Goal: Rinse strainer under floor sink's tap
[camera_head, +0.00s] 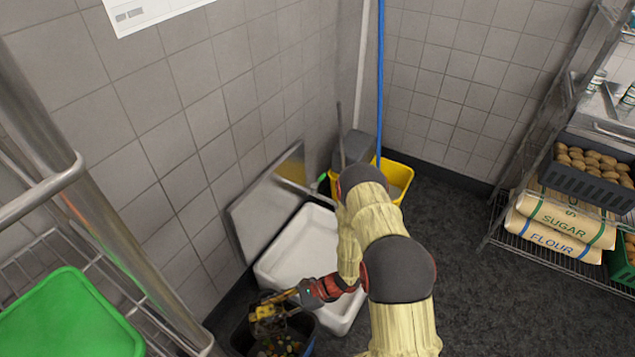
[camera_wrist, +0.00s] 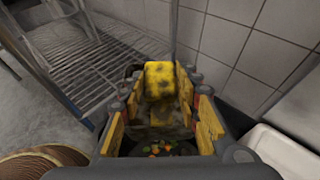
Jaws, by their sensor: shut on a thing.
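My gripper (camera_head: 290,298) reaches down at the lower middle of the head view. It is shut on a dirty yellow and dark thing, which looks like the strainer (camera_head: 265,311). In the wrist view my gripper (camera_wrist: 160,112) has it between the yellow-padded fingers, and the yellow part of the strainer (camera_wrist: 158,78) shows dark spots. The strainer is above a dark bin of food scraps; I cannot tell whether they touch. The white floor sink (camera_head: 292,258) is just right of and behind the bin, partly hidden by my arm. I cannot make out its tap.
The dark bin (camera_head: 239,338) holds colourful scraps. A yellow bucket (camera_head: 398,177) stands behind the sink in the corner. A wire rack (camera_head: 60,262) with a green tray (camera_head: 62,322) is at left. Shelves with flour bags (camera_head: 545,238) are at right. The floor between is clear.

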